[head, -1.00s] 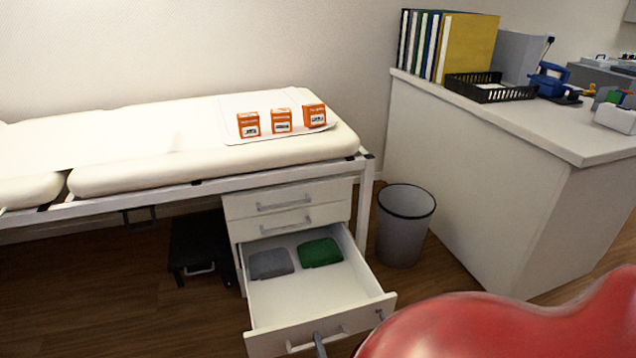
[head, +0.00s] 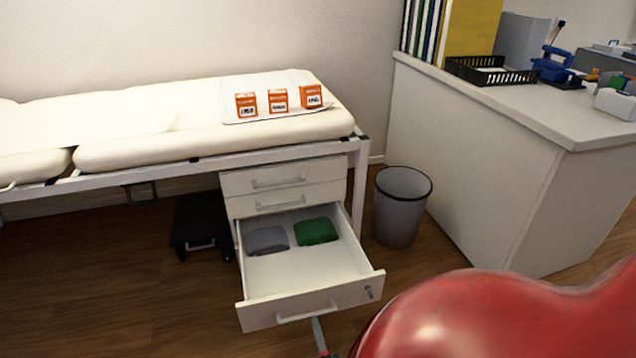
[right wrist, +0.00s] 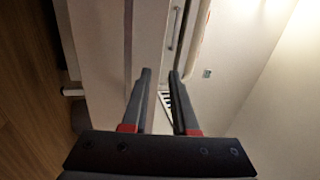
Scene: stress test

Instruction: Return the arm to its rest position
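My right arm's red shell (head: 500,315) fills the lower right of the head view. Part of my right gripper (head: 319,335), a grey finger with a red part, shows just below the front of the open drawer (head: 310,303). In the right wrist view the two dark fingers of my right gripper (right wrist: 160,73) stand apart with nothing between them. My left gripper is not in view.
The open drawer holds a grey item (head: 266,240) and a green item (head: 316,231). A bin (head: 402,210) stands right of it, beside a counter (head: 470,165). Three orange boxes (head: 278,100) stand on the bed (head: 210,140). Floor at lower left is clear.

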